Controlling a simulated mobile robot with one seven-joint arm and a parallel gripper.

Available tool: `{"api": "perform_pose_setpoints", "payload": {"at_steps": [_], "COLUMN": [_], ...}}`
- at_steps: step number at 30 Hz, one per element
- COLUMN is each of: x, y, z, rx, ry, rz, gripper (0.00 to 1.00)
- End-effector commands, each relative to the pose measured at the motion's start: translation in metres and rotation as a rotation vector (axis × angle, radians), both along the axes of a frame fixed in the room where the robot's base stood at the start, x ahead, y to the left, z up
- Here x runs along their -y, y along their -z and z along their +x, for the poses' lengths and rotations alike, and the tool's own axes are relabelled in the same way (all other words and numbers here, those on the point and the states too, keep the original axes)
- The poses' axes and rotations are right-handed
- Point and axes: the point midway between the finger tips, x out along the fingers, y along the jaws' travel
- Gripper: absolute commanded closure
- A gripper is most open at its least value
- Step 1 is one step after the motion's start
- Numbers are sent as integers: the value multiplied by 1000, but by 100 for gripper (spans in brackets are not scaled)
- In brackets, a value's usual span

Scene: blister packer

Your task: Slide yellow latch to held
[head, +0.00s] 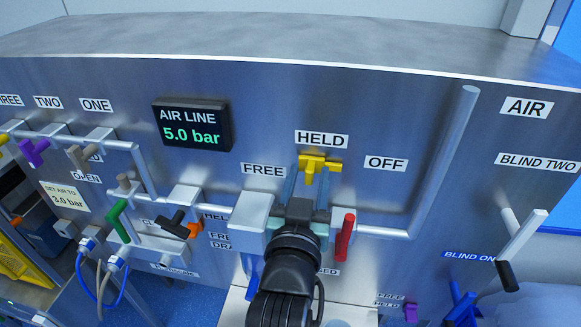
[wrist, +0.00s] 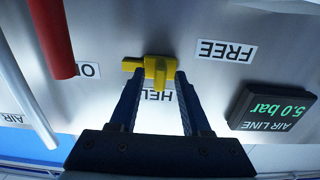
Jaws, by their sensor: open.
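The yellow latch (head: 320,164) is a T-shaped handle on the steel panel, just below the HELD label (head: 321,140), with FREE to its left and OFF to its right. In the wrist view, which is upside down, the latch (wrist: 158,70) stands between the tips of my gripper's blue fingers (wrist: 158,78). One arm of its bar reaches out past the left finger. My gripper (head: 311,180) is open below the latch in the head view. Whether a finger touches the latch I cannot tell. The fingers partly cover the HELD label in the wrist view.
A red lever (head: 345,237) is close to the right of my gripper, beside a pipe (head: 440,165). A grey box (head: 250,218) is close on the left. The AIR LINE display (head: 192,125) reads 5.0 bar.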

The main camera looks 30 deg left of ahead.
Motion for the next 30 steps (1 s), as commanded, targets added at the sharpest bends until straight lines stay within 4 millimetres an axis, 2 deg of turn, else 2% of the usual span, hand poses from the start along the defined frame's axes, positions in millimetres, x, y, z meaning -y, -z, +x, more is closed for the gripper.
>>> {"api": "perform_pose_setpoints", "payload": {"at_steps": [8,30], "x": [1,17], "y": [0,1], "z": [-3,-59], "rx": [0,-1], "ry": [0,0], "rz": [0,0], "gripper": [52,52]}}
